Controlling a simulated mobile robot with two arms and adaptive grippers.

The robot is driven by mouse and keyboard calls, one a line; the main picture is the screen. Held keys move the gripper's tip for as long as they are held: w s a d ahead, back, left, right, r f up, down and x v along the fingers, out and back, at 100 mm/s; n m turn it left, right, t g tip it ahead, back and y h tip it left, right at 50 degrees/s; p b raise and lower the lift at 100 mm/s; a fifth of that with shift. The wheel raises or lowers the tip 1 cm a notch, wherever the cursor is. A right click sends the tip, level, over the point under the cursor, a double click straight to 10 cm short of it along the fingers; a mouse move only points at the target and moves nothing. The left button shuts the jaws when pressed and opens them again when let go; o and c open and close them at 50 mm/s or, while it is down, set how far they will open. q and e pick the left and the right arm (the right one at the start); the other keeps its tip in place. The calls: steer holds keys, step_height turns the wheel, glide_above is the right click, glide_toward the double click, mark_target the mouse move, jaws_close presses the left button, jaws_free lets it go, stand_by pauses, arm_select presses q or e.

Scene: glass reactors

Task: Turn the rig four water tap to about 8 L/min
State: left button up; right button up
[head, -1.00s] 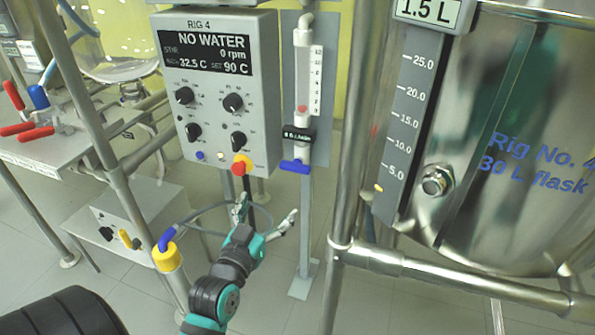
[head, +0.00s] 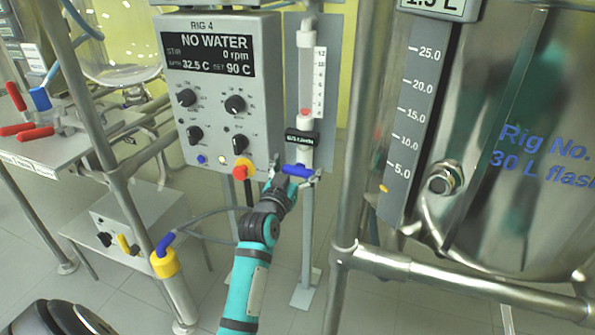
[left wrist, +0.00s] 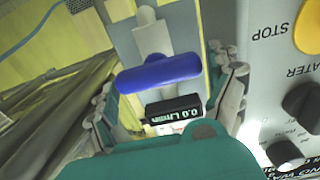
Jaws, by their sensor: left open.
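The rig four water tap has a blue bar handle (head: 298,170), lying crosswise below the flow meter tube (head: 306,75). In the left wrist view the handle (left wrist: 158,72) lies between the two fingers, with a gap at each end. My left gripper (head: 294,176) is open at the handle, one finger to each side; no firm contact shows. The red float (head: 306,112) sits at the bottom of the scale. My right gripper is in neither view.
The Rig 4 control box (head: 222,95), reading NO WATER, stands close left of the tap, with a red-and-yellow stop button (head: 243,170) near my gripper. A metal frame post (head: 358,130) and the large steel flask (head: 500,150) stand to the right.

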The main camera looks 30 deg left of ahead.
arm_select(q)
steer(key=shift+w, duration=0.2)
steer(key=c, duration=0.9)
